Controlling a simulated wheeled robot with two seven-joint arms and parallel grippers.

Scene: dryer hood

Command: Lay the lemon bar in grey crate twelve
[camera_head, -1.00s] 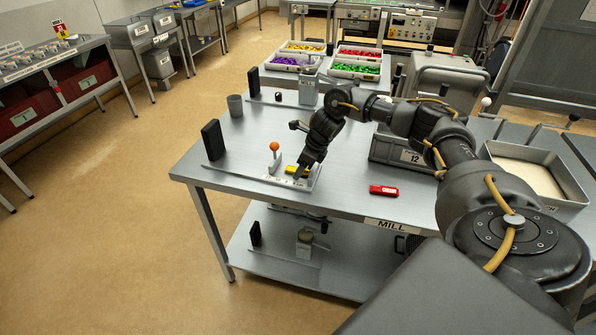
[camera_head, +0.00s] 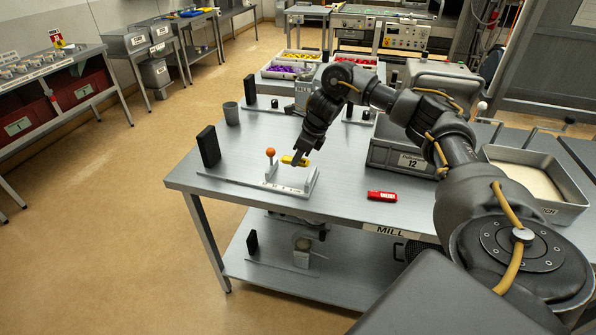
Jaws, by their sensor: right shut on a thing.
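The lemon bar (camera_head: 289,160) is a small yellow bar held just above a white fixture (camera_head: 288,186) on the steel table. My right gripper (camera_head: 298,158) points down and is shut on the bar; its fingertips are small in the picture. Grey crate twelve (camera_head: 392,154), labelled 12, stands on the same table to the right, partly behind my right arm. Its inside is mostly hidden. My left gripper is not in view.
A red labelled bar (camera_head: 382,196) lies near the table's front edge. An orange-knobbed lever (camera_head: 270,153) stands on the fixture's left. A black upright block (camera_head: 208,146) and a grey cup (camera_head: 231,113) are at left. A shallow tray (camera_head: 530,182) stands right of the crate.

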